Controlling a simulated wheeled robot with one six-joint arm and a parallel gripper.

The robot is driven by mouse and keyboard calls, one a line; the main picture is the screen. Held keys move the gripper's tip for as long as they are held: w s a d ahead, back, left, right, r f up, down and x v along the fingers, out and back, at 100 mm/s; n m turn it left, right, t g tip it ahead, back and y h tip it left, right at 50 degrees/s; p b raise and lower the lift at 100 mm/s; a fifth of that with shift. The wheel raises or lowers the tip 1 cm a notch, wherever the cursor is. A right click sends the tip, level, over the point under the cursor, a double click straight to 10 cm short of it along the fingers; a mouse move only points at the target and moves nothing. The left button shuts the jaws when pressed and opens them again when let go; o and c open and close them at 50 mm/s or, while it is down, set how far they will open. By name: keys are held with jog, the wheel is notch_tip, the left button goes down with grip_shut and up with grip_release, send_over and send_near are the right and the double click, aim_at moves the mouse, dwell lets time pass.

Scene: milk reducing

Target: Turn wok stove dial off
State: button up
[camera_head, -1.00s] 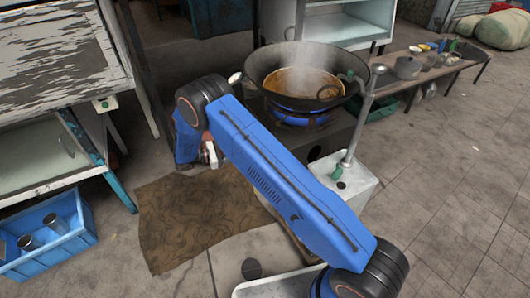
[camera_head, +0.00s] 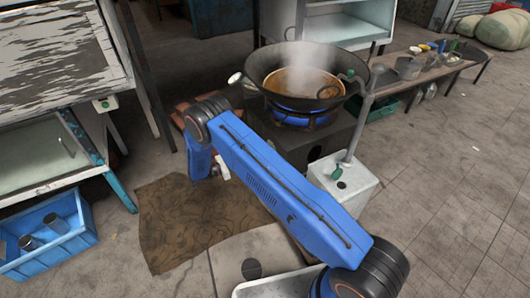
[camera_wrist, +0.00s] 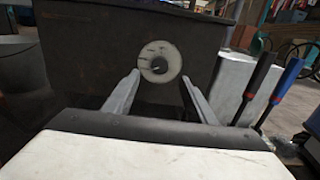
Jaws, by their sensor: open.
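The wok (camera_head: 296,78) sits on the stove (camera_head: 318,140) with steam rising from brown liquid, and a blue flame (camera_head: 298,117) burns beneath it. In the wrist view, a round pale disc with a dark centre, which looks like the stove dial (camera_wrist: 160,62), is on the dark stove front (camera_wrist: 85,45). My gripper (camera_wrist: 160,82) is open, its two fingers pointing at the dial, one to each side in the picture. I cannot tell whether they touch it. In the head view, my arm hides the dial, and the gripper is mostly hidden beside the stove front.
A white box with a metal post (camera_head: 345,185) stands right of the stove. A blue crate (camera_head: 45,240) and cabinet (camera_head: 45,150) are at the left. A brown mat (camera_head: 180,235) lies on the floor. Blue and red handles (camera_wrist: 287,80) are right in the wrist view.

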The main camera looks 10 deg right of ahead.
jog(key=x, duration=1)
jog(key=c, duration=1)
